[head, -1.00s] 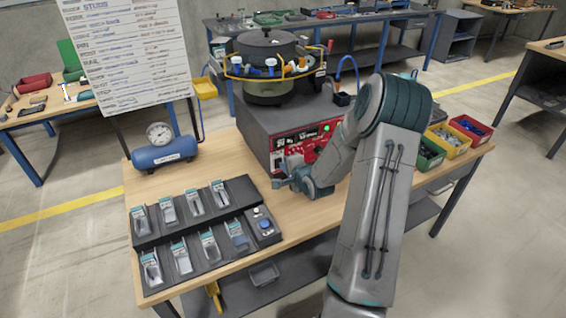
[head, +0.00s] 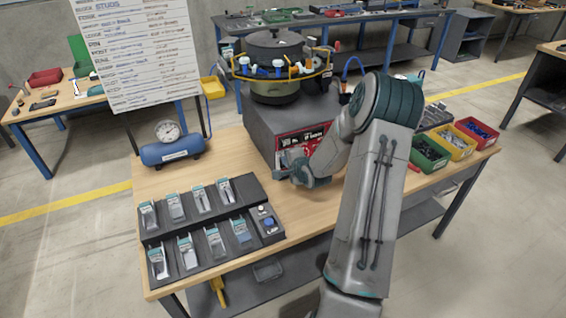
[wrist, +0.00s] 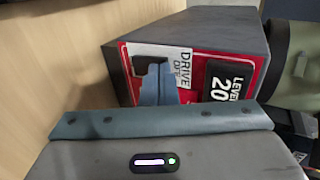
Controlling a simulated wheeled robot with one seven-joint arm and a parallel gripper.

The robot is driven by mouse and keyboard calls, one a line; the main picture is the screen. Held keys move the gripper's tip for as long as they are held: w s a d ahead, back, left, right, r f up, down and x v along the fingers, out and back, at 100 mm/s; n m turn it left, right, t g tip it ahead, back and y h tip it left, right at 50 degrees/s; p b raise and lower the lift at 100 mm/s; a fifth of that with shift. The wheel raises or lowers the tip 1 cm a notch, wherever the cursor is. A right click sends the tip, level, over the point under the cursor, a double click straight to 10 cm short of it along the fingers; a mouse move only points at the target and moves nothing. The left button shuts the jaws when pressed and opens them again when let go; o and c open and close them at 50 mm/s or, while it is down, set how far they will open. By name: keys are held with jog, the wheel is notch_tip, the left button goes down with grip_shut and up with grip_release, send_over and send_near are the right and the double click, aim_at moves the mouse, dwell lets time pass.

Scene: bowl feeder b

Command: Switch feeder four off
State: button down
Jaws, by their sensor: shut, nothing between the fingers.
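The bowl feeder has a dark lidded bowl (head: 272,46) on a grey box base (head: 262,120) at the back of the wooden bench. Its red control panel (head: 312,132) faces the front, partly behind my arm. In the wrist view the panel (wrist: 125,58) shows sideways, with a "DRIVE" label (wrist: 184,62) and a dark "LEVEL 20" plate (wrist: 228,82). My gripper (head: 284,158) is shut and empty, close in front of the panel's lower left. Its fingers (wrist: 155,82) cover part of the panel beside the label. I cannot tell whether they touch it, and no switch shows clearly.
A black tray (head: 262,196) with several packets lies at the bench's front left. A blue air tank with a gauge (head: 172,150) stands behind it. Green, yellow and red bins (head: 455,147) stand at the right. Bare wood lies between tray and feeder.

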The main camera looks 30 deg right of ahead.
jog(key=shift+d+r+p, duration=0.1)
jog(key=shift+r+p, duration=0.55)
jog(key=shift+r, duration=0.2)
jog(key=shift+s, duration=0.1)
jog(key=shift+s, duration=0.25)
jog(key=v, duration=1.3)
jog(key=shift+w+r, duration=0.2)
jog(key=shift+r, duration=0.1)
